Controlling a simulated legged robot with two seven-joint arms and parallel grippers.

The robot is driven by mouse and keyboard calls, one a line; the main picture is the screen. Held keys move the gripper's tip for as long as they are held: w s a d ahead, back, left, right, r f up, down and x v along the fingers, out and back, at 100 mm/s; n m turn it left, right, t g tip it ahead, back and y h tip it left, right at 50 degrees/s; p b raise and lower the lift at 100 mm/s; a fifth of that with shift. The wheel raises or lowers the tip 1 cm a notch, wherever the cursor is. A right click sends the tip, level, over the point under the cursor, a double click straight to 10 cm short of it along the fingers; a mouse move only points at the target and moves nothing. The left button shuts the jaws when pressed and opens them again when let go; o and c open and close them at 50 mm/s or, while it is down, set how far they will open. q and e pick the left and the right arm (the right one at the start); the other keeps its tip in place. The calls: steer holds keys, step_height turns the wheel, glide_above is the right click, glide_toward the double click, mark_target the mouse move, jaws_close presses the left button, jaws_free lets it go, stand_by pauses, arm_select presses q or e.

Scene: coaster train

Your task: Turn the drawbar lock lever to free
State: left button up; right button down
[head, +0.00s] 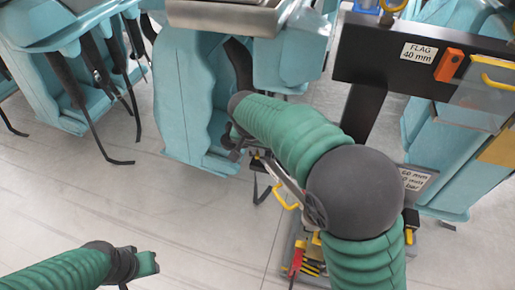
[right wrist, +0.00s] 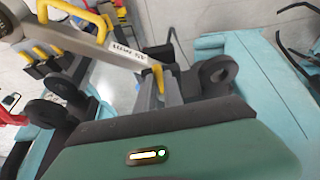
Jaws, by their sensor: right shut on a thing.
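My right gripper (head: 240,140) is at the end of the green arm, beside a teal seat shell in the head view. In the right wrist view its fingers (right wrist: 160,88) are shut on the yellow-tipped end of the drawbar lock lever (right wrist: 118,48), a pale grey bar with a printed label. In the head view part of the lever (head: 287,180) shows behind my arm. A yellow loop handle (right wrist: 72,14) stands at the bar's upper side. The lever's far end is partly hidden in the head view. My left gripper (head: 143,263) is low at the left, away from the lever, with no thing visible in it.
Teal seats (head: 185,105) with dark straps stand at the back. A black stand (head: 400,55) with a "FLAG 40 mm" label and an orange block (head: 449,65) is at the upper right. Red and yellow tools (head: 298,258) lie below my right arm. The floor at left is clear.

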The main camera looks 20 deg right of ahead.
mark_target(273, 162)
steer(key=shift+r, duration=0.1)
steer(key=d+n, duration=0.1)
steer(key=n, duration=0.1)
steer(key=d+n+y+p, duration=0.1)
steer(key=n, duration=0.1)
steer(key=d+n+t+y, duration=0.1)
steer(key=n, duration=0.1)
steer(key=shift+s+r+n+p, duration=0.1)
steer(key=shift+s+n+p, duration=0.2)
steer(key=shift+s+p, duration=0.1)
steer(key=d+n+y, duration=0.1)
steer(key=n, duration=0.2)
steer(key=shift+w+d+n+y+p, duration=0.2)
steer(key=shift+d+n+y+p, duration=0.1)
steer(key=shift+d+y+p, duration=0.1)
steer(key=shift+w+d+n+g+y+p, duration=0.2)
steer(key=shift+d+n+y, duration=0.1)
steer(key=shift+n, duration=0.6)
steer(key=shift+w+d+n+g+y+p, duration=0.1)
steer(key=shift+w+d+n+g+y, duration=0.15)
steer(key=shift+n, duration=0.65)
steer(key=c, duration=1.5)
jaws_free()
steer(key=shift+s, duration=0.1)
steer(key=shift+o, duration=0.2)
